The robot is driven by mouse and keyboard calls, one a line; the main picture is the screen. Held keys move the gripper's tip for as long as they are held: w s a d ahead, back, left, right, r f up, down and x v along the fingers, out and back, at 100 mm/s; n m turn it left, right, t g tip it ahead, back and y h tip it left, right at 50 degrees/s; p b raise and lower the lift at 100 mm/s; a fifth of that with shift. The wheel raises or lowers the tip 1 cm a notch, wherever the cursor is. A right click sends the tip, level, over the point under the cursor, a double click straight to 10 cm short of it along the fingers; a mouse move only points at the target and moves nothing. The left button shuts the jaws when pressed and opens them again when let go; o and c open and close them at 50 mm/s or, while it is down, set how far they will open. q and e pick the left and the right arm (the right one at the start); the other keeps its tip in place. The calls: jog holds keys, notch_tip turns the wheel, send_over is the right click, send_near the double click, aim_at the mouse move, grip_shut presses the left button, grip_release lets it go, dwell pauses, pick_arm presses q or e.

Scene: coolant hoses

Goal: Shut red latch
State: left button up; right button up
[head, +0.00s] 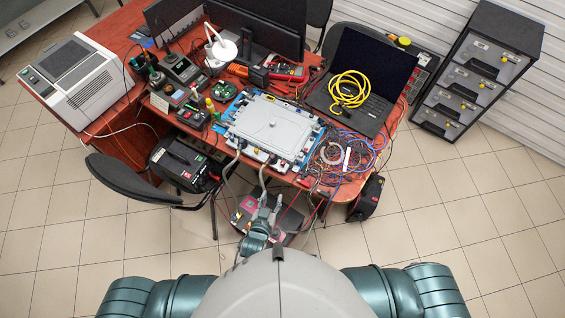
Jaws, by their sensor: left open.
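A grey flat housing (272,124) lies on a blue mat at the front middle of the red-brown desk. Small fittings line its front edge, and two grey hoses (263,178) hang from there over the desk edge. The red latch is too small to pick out with certainty among these fittings. My left gripper (270,204) is open in front of the desk edge, apart from the housing and nearer to me. Its fingers point toward the housing. A hose passes close to its fingers; I cannot tell whether they touch. My right gripper is not in view.
Tangled coloured cables (345,152) lie right of the housing, beside a laptop (368,75) with a coiled yellow cable (350,90). A green circuit board (203,93) and tools lie to the left. A black chair (128,178) stands at the left front.

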aim_at(282, 165)
pick_arm(q)
jog(key=b+x, duration=0.1)
jog(key=x, duration=1.6)
jog(key=shift+w+a+r+b, duration=0.1)
jog(key=shift+w+b, duration=0.25)
jog(key=shift+a, duration=0.1)
jog(key=shift+c, duration=0.8)
grip_shut()
